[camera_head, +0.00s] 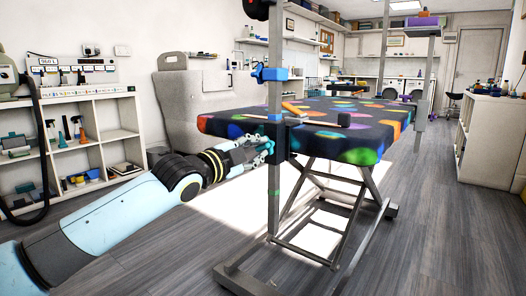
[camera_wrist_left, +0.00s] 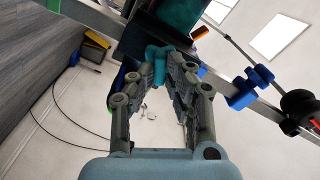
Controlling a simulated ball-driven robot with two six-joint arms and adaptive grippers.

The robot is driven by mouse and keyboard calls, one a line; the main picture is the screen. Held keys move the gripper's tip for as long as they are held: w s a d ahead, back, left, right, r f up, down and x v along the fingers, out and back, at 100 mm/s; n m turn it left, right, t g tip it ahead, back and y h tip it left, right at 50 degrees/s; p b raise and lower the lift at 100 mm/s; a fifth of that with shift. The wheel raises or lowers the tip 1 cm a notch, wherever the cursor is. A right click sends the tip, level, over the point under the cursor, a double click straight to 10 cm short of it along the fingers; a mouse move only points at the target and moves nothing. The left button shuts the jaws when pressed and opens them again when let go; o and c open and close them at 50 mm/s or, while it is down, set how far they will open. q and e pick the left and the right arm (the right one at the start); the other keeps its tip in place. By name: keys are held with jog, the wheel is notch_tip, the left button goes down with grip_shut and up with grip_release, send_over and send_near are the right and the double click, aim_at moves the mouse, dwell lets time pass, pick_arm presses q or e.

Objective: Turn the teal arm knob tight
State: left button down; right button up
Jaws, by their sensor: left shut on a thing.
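The grooming arm post (camera_head: 274,190) stands upright at the near edge of the spotted grooming table (camera_head: 350,145). My left gripper (camera_head: 266,150) is at the post, just below the tabletop level. In the left wrist view the teal knob (camera_wrist_left: 158,58) sits between the fingertips of my left gripper (camera_wrist_left: 162,66), which are shut on it. The fingers partly cover the knob, and how tight it is cannot be told. A blue clamp (camera_head: 269,74) is higher on the post; it also shows in the left wrist view (camera_wrist_left: 250,86). My right gripper is in neither view.
A hammer-like tool (camera_head: 333,120) and an orange item (camera_head: 293,108) lie on the tabletop. A white shelf (camera_head: 85,150) with bottles and boxes stands at the left. A grey tub (camera_head: 190,100) is behind. The floor at the right is open.

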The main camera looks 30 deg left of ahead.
pick_arm(q)
jog(key=shift+f, duration=0.1)
jog(key=shift+f+m+b, duration=0.2)
jog(key=shift+m+b, duration=0.4)
jog(key=shift+m, duration=0.1)
jog(key=shift+m+b, duration=0.3)
jog(key=shift+m, duration=0.2)
jog(key=shift+r, duration=0.15)
